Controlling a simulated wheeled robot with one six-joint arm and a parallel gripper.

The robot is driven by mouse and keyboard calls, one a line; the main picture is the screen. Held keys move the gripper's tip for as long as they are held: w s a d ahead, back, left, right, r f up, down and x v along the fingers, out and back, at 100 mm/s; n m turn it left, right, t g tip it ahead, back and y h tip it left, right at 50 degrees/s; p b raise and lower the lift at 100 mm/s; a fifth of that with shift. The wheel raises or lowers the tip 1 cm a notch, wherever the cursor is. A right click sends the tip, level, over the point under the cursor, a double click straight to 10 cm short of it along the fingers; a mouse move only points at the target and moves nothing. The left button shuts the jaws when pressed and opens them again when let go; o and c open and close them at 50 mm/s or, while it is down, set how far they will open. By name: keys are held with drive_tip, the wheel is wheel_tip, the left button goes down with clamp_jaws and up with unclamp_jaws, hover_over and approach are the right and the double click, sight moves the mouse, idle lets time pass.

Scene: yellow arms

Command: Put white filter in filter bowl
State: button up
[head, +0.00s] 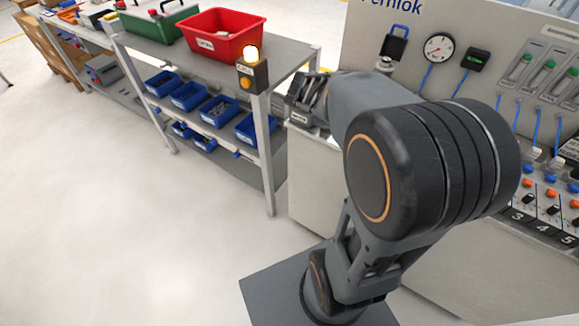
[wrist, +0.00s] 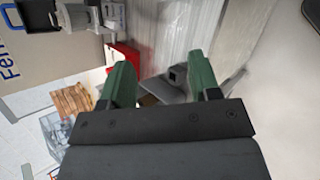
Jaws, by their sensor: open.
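My gripper (wrist: 161,78) shows in the wrist view with its two green fingers apart and nothing held between them. In the head view it is hidden behind my own large grey arm. On the upright panel, a dark bracket (head: 393,46) with a blue tube has a small pale piece (head: 385,64) below it. I cannot tell whether this piece is the filter bowl. The wrist view shows a dark fitting with a white part (wrist: 75,17) at the upper left, away from the fingers. I cannot make out the white filter for certain in either view.
The panel carries a round gauge (head: 438,47), flow tubes (head: 519,67) and numbered valves (head: 550,197). A dark rack (head: 305,97) sits at the bench's left end. A shelf with a red bin (head: 222,34) and blue bins (head: 219,110) stands left. Floor at lower left is clear.

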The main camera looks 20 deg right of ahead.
drive_tip(key=s+a+f+m+y, duration=0.1)
drive_tip(key=s+a+m+y, duration=0.3)
drive_tip(key=a, duration=0.6)
drive_tip(key=s+a+f+m+t+y, duration=0.1)
drive_tip(key=s+a+m+y, duration=0.3)
drive_tip(key=a, duration=0.5)
drive_tip(key=shift+s+a+f+t+y, duration=0.2)
drive_tip(key=shift+a+f+t+y, duration=0.25)
drive_tip(key=shift+y, duration=0.45)
drive_tip(key=shift+d+f, duration=0.1)
